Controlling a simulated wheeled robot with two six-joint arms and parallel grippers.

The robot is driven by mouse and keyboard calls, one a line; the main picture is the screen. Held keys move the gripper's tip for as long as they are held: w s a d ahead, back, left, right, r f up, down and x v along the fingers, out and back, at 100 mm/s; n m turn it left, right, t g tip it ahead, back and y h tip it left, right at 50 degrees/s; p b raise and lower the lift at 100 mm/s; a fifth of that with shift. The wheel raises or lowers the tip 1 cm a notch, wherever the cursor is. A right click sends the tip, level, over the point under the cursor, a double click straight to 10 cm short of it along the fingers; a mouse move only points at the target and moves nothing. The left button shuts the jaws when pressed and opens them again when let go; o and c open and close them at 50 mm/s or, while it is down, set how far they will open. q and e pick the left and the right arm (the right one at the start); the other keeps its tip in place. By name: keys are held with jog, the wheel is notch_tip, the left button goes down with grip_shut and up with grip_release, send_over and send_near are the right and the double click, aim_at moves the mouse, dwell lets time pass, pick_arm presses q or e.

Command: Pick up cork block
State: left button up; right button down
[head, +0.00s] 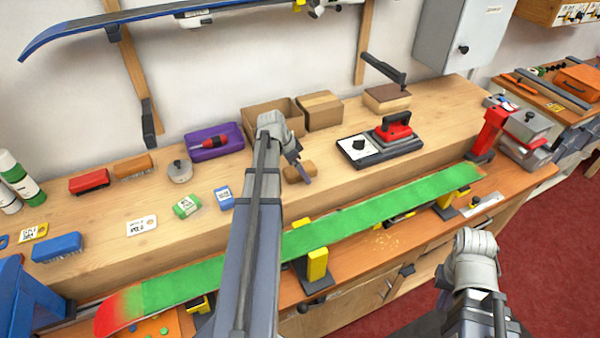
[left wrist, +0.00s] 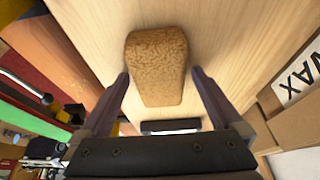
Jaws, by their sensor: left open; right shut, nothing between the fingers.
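The cork block (head: 288,175) is a brown, speckled block with rounded edges. It lies on the wooden bench top in front of the cardboard boxes. My left gripper (head: 300,172) is over it in the head view and hides part of it. In the left wrist view the cork block (left wrist: 157,65) lies between the two fingers of my left gripper (left wrist: 160,76), with a gap on each side. That gripper is open and empty. My right gripper (head: 442,295) is shut and empty, low at the right, in front of the bench.
An open cardboard box (head: 262,117) and a closed box (head: 320,110) stand behind the block. A green ski (head: 370,213) lies along the bench front.

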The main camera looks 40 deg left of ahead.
pick_arm(q)
jog(key=shift+c, duration=0.4)
jog(key=c, duration=1.3)
notch_tip(320, 180, up, 10)
jog(key=p, duration=1)
jog(key=shift+r+p, duration=0.2)
jog(key=shift+p, duration=0.1)
